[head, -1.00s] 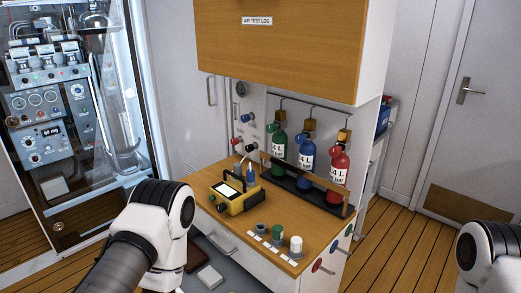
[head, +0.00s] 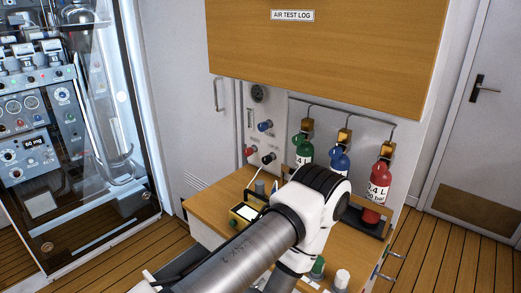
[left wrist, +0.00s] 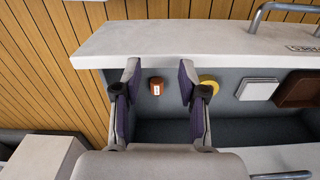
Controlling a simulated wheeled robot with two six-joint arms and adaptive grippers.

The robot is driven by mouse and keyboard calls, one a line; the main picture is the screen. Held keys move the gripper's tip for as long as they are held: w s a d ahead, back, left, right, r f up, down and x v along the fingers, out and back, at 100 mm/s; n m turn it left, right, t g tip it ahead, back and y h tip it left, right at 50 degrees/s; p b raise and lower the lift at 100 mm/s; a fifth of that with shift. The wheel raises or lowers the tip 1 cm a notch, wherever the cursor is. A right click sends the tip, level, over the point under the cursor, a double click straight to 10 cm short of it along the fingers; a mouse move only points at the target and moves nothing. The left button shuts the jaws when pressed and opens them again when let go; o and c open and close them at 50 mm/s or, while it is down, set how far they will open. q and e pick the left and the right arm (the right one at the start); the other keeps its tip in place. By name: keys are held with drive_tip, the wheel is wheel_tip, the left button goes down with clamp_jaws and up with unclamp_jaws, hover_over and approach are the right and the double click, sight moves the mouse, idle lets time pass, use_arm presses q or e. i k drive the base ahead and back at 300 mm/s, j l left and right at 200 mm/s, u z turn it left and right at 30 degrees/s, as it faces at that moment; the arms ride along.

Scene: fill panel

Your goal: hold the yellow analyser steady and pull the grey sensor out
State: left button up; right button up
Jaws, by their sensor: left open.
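The yellow analyser (head: 238,217) sits on the wooden worktop in the head view. I cannot make out the grey sensor. My left arm crosses in front of the worktop, and its gripper is hidden in the head view. In the left wrist view my left gripper (left wrist: 157,75) is open and empty, with its fingers over an open drawer (left wrist: 165,130). The analyser is not in that view. My right gripper is not in view.
The drawer holds an orange-brown labelled cylinder (left wrist: 156,87), a yellow round piece (left wrist: 210,83), a white block (left wrist: 257,90) and a brown tray (left wrist: 302,90). Green (head: 303,150), blue (head: 340,162) and red (head: 379,180) bottles stand behind. Green (head: 317,266) and white (head: 342,278) capped pieces stand in front.

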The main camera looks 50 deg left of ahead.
sight(259, 185)
drive_tip(key=j+z, duration=0.1)
drive_tip(key=j, duration=0.45)
drive_tip(key=k+j+z, duration=0.15)
drive_tip(key=j, duration=0.4)
drive_tip(key=j+z, duration=0.1)
drive_tip(key=j, duration=0.4)
drive_tip(key=k+j+z, duration=0.1)
drive_tip(key=j, duration=0.45)
drive_tip(key=k+j+z, duration=0.1)
drive_tip(key=j, duration=0.4)
